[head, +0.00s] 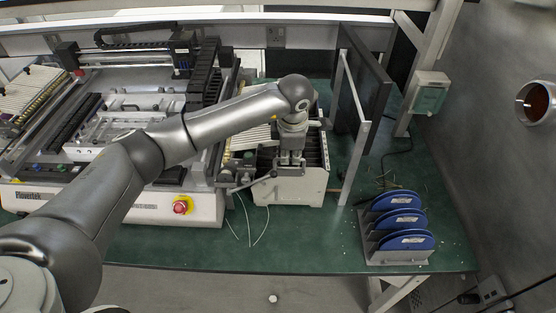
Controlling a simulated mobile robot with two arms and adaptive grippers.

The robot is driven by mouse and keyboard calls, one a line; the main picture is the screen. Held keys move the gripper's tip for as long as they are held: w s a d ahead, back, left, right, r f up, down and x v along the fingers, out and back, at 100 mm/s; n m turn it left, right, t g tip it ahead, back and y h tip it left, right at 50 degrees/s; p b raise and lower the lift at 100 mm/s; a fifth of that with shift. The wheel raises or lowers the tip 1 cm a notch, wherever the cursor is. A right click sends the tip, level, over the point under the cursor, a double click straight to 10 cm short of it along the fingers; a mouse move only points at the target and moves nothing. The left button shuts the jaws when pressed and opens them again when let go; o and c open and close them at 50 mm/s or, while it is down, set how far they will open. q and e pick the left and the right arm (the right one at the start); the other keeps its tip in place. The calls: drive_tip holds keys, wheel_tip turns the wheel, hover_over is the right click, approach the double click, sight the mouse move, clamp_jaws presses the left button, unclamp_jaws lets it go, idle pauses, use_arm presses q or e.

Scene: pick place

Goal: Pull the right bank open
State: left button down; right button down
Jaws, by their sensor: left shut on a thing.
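The right bank (296,190) is a pale feeder block with dark slots, at the right end of the pick-and-place machine (118,200). My left arm reaches across the machine from the left. My left gripper (290,170) points down over the front of the right bank and is shut on part of it. The fingertips are small and dark, so the exact part gripped is hard to make out. A dark lever with a round knob (273,173) shows just left of the gripper. My arm hides part of the bank's top. My right gripper is out of view.
A red emergency stop button (181,206) is on the machine's front. A dark upright panel (362,85) with a pale post (353,135) stands right of the bank. Several blue reels (400,218) sit in a rack at right. Bare green table (310,240) lies in front.

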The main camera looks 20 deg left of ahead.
use_arm(q)
drive_tip(key=shift+w+d, duration=0.3)
drive_tip(key=shift+d, duration=0.6)
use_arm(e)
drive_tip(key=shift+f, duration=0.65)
use_arm(q)
drive_tip(key=c, duration=1.6)
unclamp_jaws()
drive_tip(key=shift+a, duration=0.1)
drive_tip(key=shift+o, duration=0.2)
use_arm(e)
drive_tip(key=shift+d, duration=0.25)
use_arm(q)
drive_tip(key=shift+r, duration=0.1)
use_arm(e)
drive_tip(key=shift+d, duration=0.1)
use_arm(q)
wheel_tip(320, 180, up, 12)
drive_tip(key=s, duration=0.2)
drive_tip(key=shift+s+d, duration=0.2)
drive_tip(key=shift+d, duration=0.1)
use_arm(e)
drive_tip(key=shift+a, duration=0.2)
use_arm(q)
drive_tip(key=shift+f, duration=0.2)
